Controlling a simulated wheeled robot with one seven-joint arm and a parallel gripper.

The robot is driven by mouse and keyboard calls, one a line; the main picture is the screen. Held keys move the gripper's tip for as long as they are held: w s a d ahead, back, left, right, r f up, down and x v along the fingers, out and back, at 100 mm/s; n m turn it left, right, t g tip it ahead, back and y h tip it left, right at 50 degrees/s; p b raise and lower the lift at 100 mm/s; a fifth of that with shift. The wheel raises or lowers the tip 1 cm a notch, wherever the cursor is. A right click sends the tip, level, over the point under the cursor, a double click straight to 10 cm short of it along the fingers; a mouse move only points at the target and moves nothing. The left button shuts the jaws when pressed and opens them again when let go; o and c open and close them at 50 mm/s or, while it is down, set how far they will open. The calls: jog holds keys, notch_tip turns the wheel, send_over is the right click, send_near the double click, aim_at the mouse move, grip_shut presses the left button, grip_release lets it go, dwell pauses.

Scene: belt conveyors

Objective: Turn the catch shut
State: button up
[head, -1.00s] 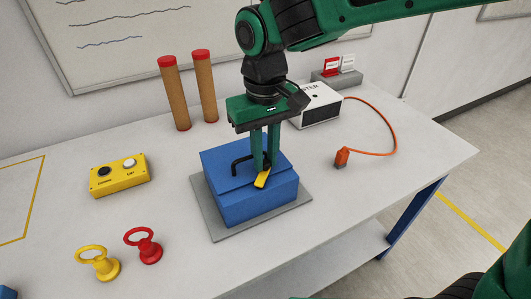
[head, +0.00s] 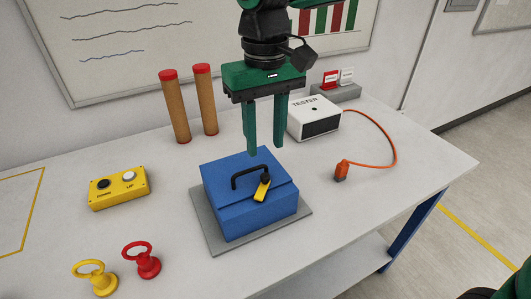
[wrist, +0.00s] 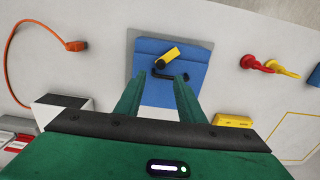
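The blue box (head: 235,211) stands closed on a grey plate (head: 221,240) on the table, with a black handle (head: 240,176) on its lid. The yellow catch (head: 262,189) sits on the lid's front edge, tilted, beside the handle. The catch also shows in the wrist view (wrist: 171,55), pointing away from its dark pivot at an angle to the box's edges. My gripper (head: 265,150) is above the box and apart from it, with its two green fingers spread and nothing between them.
A white tester (head: 315,118) with an orange cable and plug (head: 341,171) stands right of the box. Two brown red-capped posts (head: 207,102) stand behind. A yellow button box (head: 118,190), a red ring knob (head: 147,262) and a yellow one (head: 102,281) are at left.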

jog(key=shift+r, duration=1.2)
jog(key=shift+d, duration=0.1)
